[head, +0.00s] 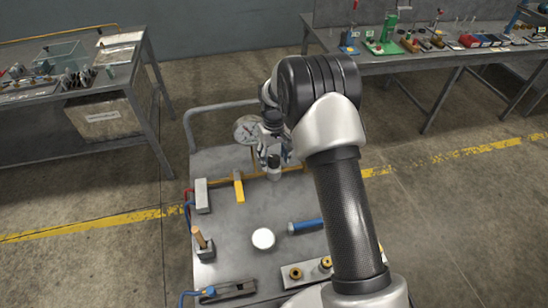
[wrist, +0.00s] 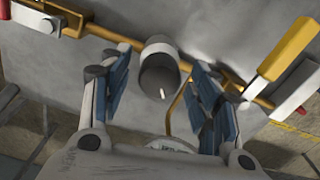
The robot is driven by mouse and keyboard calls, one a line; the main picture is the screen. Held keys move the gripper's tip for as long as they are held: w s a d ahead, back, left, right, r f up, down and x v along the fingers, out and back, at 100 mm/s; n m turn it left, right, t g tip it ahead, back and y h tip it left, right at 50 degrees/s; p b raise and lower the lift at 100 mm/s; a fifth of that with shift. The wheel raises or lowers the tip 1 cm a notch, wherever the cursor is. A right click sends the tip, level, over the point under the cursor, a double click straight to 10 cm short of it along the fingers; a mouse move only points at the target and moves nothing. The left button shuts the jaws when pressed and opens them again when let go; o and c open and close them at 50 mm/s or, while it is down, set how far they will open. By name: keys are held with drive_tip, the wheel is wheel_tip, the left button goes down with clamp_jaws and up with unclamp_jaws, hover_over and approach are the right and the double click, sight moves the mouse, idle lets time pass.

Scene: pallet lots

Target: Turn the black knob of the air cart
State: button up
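The air cart (head: 225,230) is a grey-topped cart below my arm in the head view. The black knob (wrist: 160,76) is a dark round cylinder with a white mark on its face and a pale collar behind it. It sits on a yellow pipe in the wrist view. It also shows small under my gripper in the head view (head: 274,173). My gripper (wrist: 160,62) is open, with one blue-padded finger on each side of the knob. Gaps show between both fingers and the knob. How deep the knob sits between the fingers I cannot tell.
A yellow lever handle (wrist: 285,50) stands close to the right finger. A round gauge (head: 250,130) is just behind the knob. A red handle (wrist: 17,15) is at the wrist view's upper left. A white disc (head: 263,239) and a blue-handled item (head: 305,226) are nearer on the cart.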

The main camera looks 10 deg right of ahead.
sight(274, 158)
drive_tip(key=c, duration=1)
drive_tip(key=shift+m, duration=0.8)
drive_tip(key=o, duration=1)
drive_tip(key=shift+o, duration=0.2)
drive_tip(key=shift+r, duration=0.1)
wheel_tip(274, 158, up, 12)
